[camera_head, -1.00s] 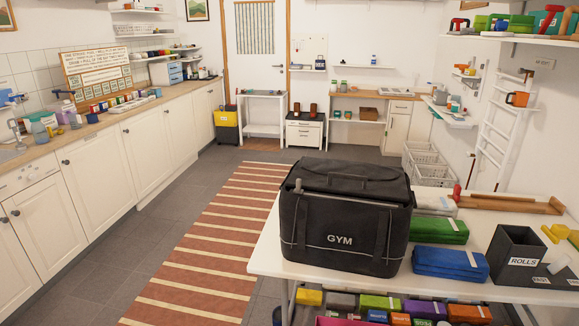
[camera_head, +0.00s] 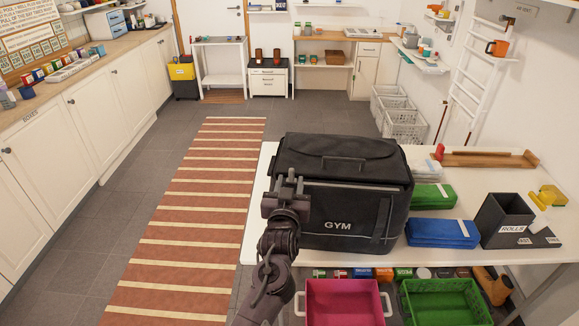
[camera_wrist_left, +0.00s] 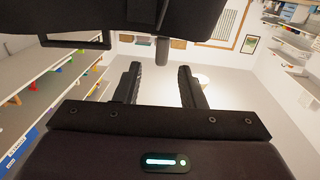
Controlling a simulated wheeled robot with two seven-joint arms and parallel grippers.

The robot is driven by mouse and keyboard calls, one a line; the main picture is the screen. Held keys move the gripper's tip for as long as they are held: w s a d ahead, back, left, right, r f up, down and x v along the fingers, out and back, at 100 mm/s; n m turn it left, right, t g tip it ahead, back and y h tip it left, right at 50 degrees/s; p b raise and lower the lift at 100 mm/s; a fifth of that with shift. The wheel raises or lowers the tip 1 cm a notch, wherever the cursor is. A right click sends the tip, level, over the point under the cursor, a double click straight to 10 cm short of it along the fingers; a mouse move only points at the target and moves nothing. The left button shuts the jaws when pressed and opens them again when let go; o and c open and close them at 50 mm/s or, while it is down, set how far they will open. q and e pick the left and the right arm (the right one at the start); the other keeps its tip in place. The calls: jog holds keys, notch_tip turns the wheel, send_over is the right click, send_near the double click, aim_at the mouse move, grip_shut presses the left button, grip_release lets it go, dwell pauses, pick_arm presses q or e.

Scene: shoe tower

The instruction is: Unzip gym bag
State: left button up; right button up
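The black gym bag (camera_head: 345,232) stands upright on the white table, its top flap down over a dark gap along the upper edge. My left gripper (camera_head: 286,178) is at the bag's front left upper corner, pointing away from me, and hides part of that corner. The left wrist view shows its two fingers (camera_wrist_left: 160,70) apart with nothing between them. A grey rounded pull (camera_wrist_left: 162,50) sticks out from the dark bag (camera_wrist_left: 185,15) just beyond the fingertips, in line with the gap between them. My right gripper is not in view.
A pink bin (camera_head: 345,302) and a green bin (camera_head: 445,303) are below the table edge. The striped rug side is clear.

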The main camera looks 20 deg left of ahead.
aim_at(291, 174)
pick_arm(q)
jog(key=w, duration=0.2)
jog(key=w+a+p, duration=0.1)
jog(key=w, duration=0.2)
jog(key=shift+w+a+f, duration=0.1)
jog(key=shift+w+a, duration=0.05)
jog(key=shift+w, duration=0.1)
grip_shut()
